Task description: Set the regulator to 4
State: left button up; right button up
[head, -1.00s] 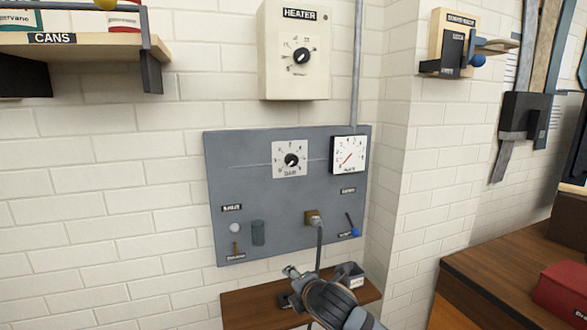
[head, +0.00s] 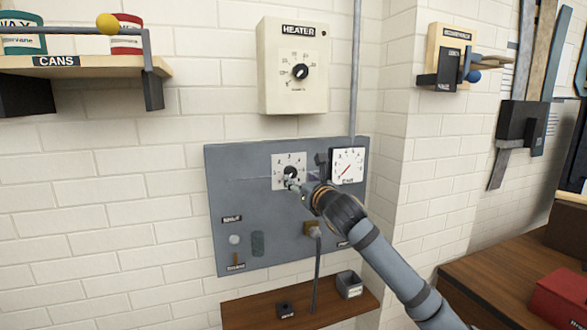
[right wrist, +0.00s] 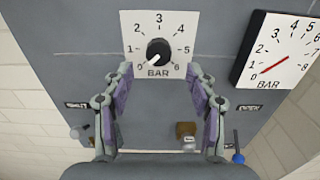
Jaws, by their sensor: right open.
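The regulator is a black round knob (right wrist: 158,52) on a white dial plate (right wrist: 178,25) marked 0 to 6 and BAR. Its white mark points lower left, at about 0. In the head view the knob (head: 290,172) is partly covered by my right gripper (head: 293,184). In the right wrist view my right gripper (right wrist: 158,78) is open and empty. Its fingertips are apart, left and right of the dial's lower part, with the knob between and just beyond them. The pressure gauge (right wrist: 279,50) to the right has a red needle near 0. My left gripper is not in view.
The grey panel (head: 240,190) also carries a brown plug (head: 311,229) with a cable, and a blue-tipped lever (right wrist: 238,157). A heater box (head: 293,80) hangs above. A small wooden shelf (head: 255,312) is below. The panel left of the dial is clear.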

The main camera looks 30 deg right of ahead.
aim_at(292, 173)
jog(key=p+x, duration=0.1)
jog(key=x, duration=0.5)
jog(key=shift+w+a+p, duration=0.1)
jog(key=shift+w+p, duration=0.05)
jog(key=shift+p, duration=0.25)
jog(key=c, duration=1.1)
